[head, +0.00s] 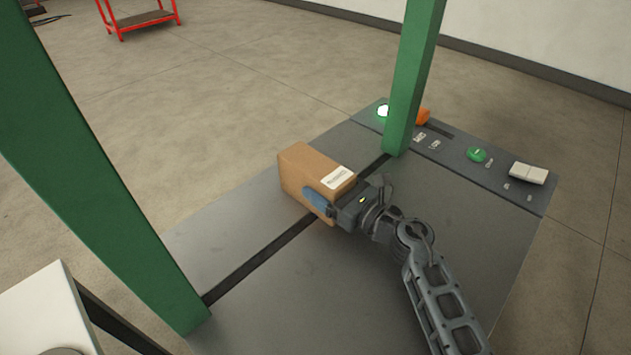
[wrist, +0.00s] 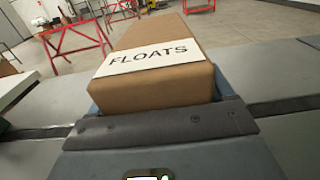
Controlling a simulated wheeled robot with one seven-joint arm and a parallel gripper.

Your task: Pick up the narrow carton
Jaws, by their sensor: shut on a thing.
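The narrow carton (head: 306,176) is a brown cardboard box with a white label on top, at the middle of the grey table in the head view. In the wrist view the carton (wrist: 160,88) fills the space between the fingers, and its label reads FLOATS. My gripper (head: 328,199) is shut on the carton's near end, with a blue finger pad against its side. The gripper also shows in the wrist view (wrist: 160,108). The far finger is mostly hidden behind the carton in the head view. I cannot tell whether the carton touches the table.
A green post (head: 412,80) stands just beyond the carton, and another green post (head: 90,180) rises at left. A control panel (head: 500,185) with a green button and switches lies at right. Red stands (head: 140,18) are far back. The table's left part is clear.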

